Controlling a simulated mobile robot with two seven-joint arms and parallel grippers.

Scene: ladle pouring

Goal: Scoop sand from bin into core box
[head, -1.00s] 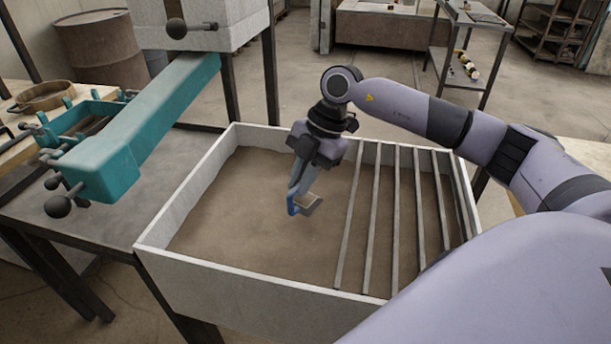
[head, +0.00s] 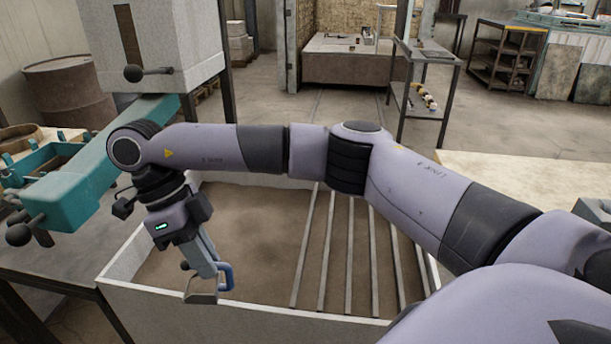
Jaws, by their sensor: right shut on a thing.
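The sand bin (head: 340,332) is a pale open box of brown sand (head: 262,228), with several slats across its right part. My right gripper (head: 212,268) points down over the bin's near left part and is shut on the ladle. The ladle's small grey scoop (head: 200,291) and blue handle (head: 228,277) show at the fingertips, low near the bin's front wall. Whether the scoop holds sand I cannot tell. The teal core box (head: 40,168), with clamp knobs, stands at the left, partly cut by the picture edge. My left gripper is out of view.
A teal beam (head: 95,180) with dark ball knobs juts out between the core box and the bin. A grey machine housing (head: 160,50) stands above it. A rusty drum (head: 68,95) is behind. A pale tabletop (head: 510,180) lies at the right.

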